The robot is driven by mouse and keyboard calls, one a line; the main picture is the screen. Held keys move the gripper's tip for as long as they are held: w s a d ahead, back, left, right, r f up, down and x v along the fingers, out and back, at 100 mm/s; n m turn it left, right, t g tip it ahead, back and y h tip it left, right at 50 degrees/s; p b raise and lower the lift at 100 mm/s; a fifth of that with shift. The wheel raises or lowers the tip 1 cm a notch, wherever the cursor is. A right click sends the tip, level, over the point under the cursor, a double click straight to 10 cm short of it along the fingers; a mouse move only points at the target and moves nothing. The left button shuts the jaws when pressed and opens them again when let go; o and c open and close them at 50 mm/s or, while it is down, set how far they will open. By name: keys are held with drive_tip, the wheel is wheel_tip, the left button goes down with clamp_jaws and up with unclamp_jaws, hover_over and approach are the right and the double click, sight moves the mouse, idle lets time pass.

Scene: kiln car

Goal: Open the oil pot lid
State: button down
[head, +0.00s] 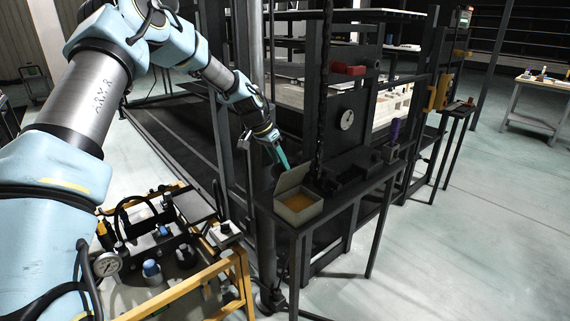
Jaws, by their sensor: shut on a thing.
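The oil pot (305,216) is a small grey-beige square box on the narrow dark bench. Amber oil shows inside it. Its lid (293,177) is raised and tilted up along the pot's back left side, so the pot's mouth is uncovered. My gripper (282,163), with teal fingers, reaches down from the upper left to the lid's upper edge and is shut on it. The exact grip on the edge is too small to see clearly.
The dark bench (345,190) carries a black tray and a purple-handled thing (394,132) to the pot's right. A dark post (322,100) and a round gauge (347,119) stand behind. A yellow-framed cart (185,300) is at the lower left. Open floor lies right.

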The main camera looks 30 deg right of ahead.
drive_tip(key=shift+w+a+f+g+b, duration=0.2)
drive_tip(key=shift+w+f+g+b, duration=0.1)
drive_tip(key=shift+w+g, duration=0.3)
drive_tip(key=shift+w+a+f+g+b, duration=0.15)
drive_tip(key=shift+w+f+g, duration=0.2)
drive_tip(key=shift+w, duration=0.35)
drive_tip(key=shift+r, duration=0.1)
drive_tip(key=c, duration=0.6)
unclamp_jaws()
drive_tip(key=shift+d, duration=0.1)
drive_tip(key=b+v, duration=0.3)
drive_tip(key=v, duration=0.8)
